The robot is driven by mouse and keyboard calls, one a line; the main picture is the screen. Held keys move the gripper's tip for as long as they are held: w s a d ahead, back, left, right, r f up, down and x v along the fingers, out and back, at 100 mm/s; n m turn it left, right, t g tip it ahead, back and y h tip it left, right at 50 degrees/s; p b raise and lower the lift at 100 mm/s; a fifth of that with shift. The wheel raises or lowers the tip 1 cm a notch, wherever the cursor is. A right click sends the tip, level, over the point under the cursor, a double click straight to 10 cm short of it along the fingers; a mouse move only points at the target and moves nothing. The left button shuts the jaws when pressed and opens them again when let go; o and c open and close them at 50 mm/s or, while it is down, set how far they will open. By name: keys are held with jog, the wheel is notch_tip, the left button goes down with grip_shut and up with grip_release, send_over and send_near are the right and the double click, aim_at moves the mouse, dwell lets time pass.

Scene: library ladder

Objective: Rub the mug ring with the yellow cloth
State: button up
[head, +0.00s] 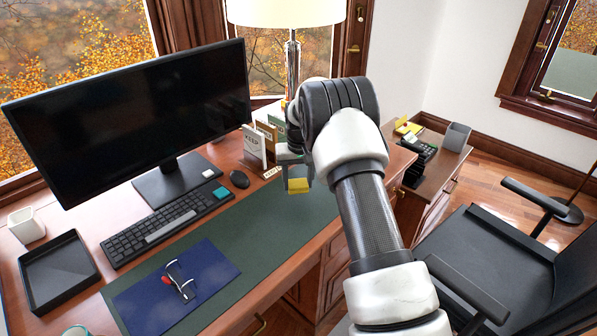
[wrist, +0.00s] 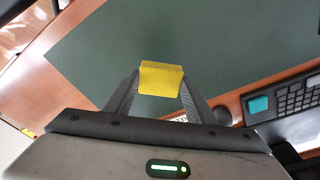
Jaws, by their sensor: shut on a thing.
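My gripper (wrist: 158,92) is shut on the yellow cloth (wrist: 161,78), which shows as a small folded yellow block between the two fingertips in the wrist view. In the head view the cloth (head: 298,186) hangs at the lower end of my gripper (head: 297,178), over the right end of the green desk mat (head: 265,217). I cannot tell whether the cloth touches the mat. I cannot make out a mug ring in either view; the arm and gripper hide part of the desk.
A keyboard (head: 165,224), a mouse (head: 239,179) and a monitor (head: 130,120) stand left of my gripper. Upright cards (head: 255,147) and a lamp (head: 292,70) are close behind it. A blue folder (head: 175,288) with glasses lies on the mat's left. The mat's middle is clear.

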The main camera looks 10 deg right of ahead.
jog(key=shift+r+p, duration=0.55)
jog(key=shift+r, duration=0.85)
